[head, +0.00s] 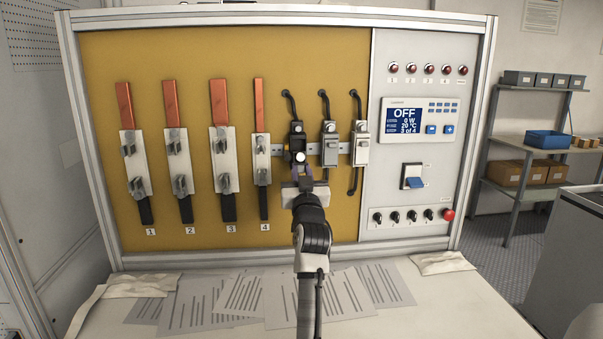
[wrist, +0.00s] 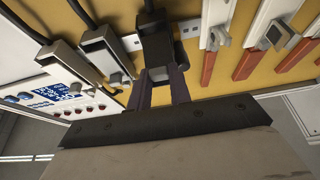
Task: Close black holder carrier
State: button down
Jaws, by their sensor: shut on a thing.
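The black holder (head: 297,132) is mounted on the yellow panel, left of two grey holders, with a black cable running up from its top. Its carrier (head: 299,157) is at its lower front, partly hidden by my gripper (head: 303,174). In the wrist view the black holder (wrist: 154,38) stands at the top middle. There my gripper (wrist: 160,76) has its two dark fingers on either side of the lower part of the holder, shut on the carrier. How far the carrier is tilted is hard to tell.
Two grey holders (head: 330,143) (head: 360,144) stand close on the right. White fuse bases numbered 1 to 3 and one more (head: 262,158) stand on the left. The control panel (head: 418,115) reads OFF. Papers (head: 200,300) lie on the worktop below.

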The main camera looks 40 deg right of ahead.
notch_tip(320, 180, up, 2)
jog(key=g+p, duration=0.1)
jog(key=p, duration=0.2)
jog(key=shift+y+p, duration=0.35)
jog(key=shift+y, duration=0.05)
jog(key=shift+w+r+g+p, duration=0.1)
jog(key=shift+r+g+p, duration=0.1)
jog(key=shift+g+p, duration=0.55)
jog(key=shift+y+p, duration=0.4)
jog(key=shift+p, duration=0.15)
jog(key=shift+f, duration=0.15)
jog(key=c, duration=1.3)
grip_release()
jog(key=shift+f, duration=0.1)
